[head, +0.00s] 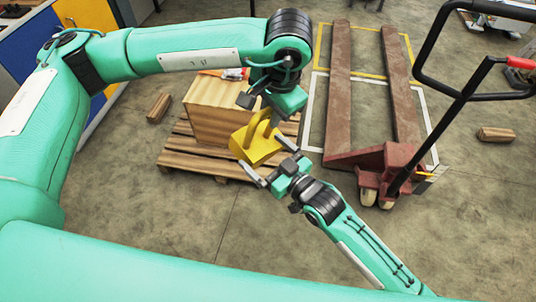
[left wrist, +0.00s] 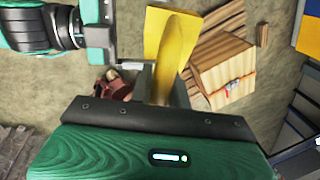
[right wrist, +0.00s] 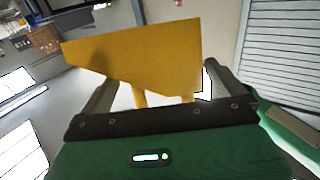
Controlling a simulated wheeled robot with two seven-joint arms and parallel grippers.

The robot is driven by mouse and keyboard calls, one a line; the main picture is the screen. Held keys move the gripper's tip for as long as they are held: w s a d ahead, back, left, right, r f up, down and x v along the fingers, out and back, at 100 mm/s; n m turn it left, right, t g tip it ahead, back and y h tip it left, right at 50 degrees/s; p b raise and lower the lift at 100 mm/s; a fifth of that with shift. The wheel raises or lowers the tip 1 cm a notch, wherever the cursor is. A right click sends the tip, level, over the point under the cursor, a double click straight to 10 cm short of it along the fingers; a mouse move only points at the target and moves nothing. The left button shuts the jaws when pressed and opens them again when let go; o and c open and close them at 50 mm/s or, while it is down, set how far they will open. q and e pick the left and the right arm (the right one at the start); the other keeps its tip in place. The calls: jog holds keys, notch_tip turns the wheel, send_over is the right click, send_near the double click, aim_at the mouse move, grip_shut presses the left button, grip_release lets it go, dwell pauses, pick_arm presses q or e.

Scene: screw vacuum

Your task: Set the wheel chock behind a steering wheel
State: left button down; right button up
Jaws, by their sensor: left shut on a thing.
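The yellow wheel chock (head: 256,152) hangs in the air, tilted, in front of the wooden crate. My left gripper (head: 262,114) is shut on its handle from above; the chock also shows in the left wrist view (left wrist: 170,45). My right gripper (head: 268,160) is open just below the chock, its fingers spread on either side. In the right wrist view the chock (right wrist: 140,55) spans the gap between those fingers; contact cannot be told. The red pallet jack (head: 372,160) stands at right, with small pale steering wheels (head: 368,196) under its front.
A wooden crate (head: 212,112) sits on a pallet (head: 178,160) behind the chock. Wooden blocks lie on the floor at left (head: 158,107) and far right (head: 496,134). The jack's black handle (head: 440,120) leans up to the right. The floor before the jack is clear.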

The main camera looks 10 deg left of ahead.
pick_arm(q)
jog(key=shift+d+r, duration=0.15)
jog(key=shift+r, duration=0.1)
pick_arm(e)
jog(key=shift+s+f, duration=0.1)
jog(key=shift+f, duration=0.2)
jog(key=c, duration=1.5)
pick_arm(q)
jog(key=c, duration=1.6)
grip_release()
pick_arm(e)
jog(key=shift+r, duration=0.2)
jog(key=shift+c, duration=0.6)
pick_arm(q)
jog(key=o, duration=0.3)
pick_arm(e)
grip_shut()
pick_arm(q)
jog(key=shift+o, duration=0.2)
jog(key=shift+f, duration=0.1)
pick_arm(e)
jog(key=shift+r, duration=0.1)
